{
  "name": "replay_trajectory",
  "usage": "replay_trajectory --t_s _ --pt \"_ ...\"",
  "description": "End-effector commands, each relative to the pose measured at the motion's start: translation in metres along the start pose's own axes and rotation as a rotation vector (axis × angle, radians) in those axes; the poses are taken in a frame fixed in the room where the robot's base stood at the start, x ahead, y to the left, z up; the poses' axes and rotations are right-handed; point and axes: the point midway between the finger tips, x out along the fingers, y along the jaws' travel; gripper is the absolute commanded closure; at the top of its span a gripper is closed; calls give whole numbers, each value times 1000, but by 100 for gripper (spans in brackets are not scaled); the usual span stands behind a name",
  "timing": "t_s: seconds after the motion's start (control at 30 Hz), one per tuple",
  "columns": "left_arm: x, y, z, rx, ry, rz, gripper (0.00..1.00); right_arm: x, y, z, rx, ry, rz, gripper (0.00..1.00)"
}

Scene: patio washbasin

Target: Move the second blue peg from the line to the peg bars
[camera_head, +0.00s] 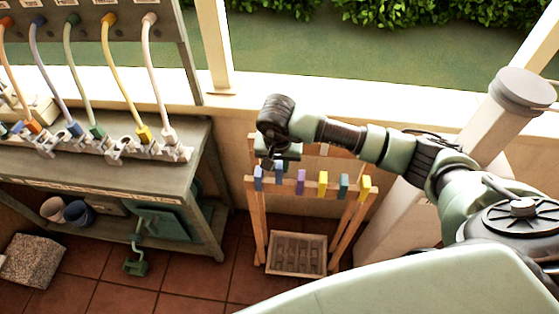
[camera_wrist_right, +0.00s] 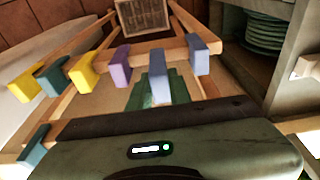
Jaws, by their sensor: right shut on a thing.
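A wooden rack (camera_head: 361,220) carries a row of coloured pegs on its front rail. From left in the head view come a blue peg (camera_head: 258,178), a second blue peg (camera_head: 279,173), then purple, yellow, teal and yellow pegs. My right gripper (camera_head: 279,162) comes down over the second blue peg and is shut on it. In the wrist view the held blue peg (camera_wrist_right: 161,76) sits between the purple peg (camera_wrist_right: 120,67) and the other blue peg (camera_wrist_right: 201,55). I cannot tell whether it is clear of the rail. My left gripper is out of view.
A teal peg (camera_wrist_right: 34,146) is on a nearer bar in the wrist view. A slatted crate (camera_head: 297,254) stands on the floor under the rack. A workbench (camera_head: 100,178) with coloured hoses stands left. A post (camera_head: 487,130) rises at right.

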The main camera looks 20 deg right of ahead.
Motion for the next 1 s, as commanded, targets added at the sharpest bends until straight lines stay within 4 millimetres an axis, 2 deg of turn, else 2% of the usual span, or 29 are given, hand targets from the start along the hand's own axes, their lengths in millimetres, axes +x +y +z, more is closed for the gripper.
replay_trajectory --t_s 0.3,0.43,0.97,1.0 --pt "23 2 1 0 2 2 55 32 0 6 0 1 0 100" --pt "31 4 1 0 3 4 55 40 0 7 0 1 0 100" --pt "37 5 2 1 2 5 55 46 0 9 0 0 0 100" --pt "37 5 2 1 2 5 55 46 0 9 0 0 0 75"
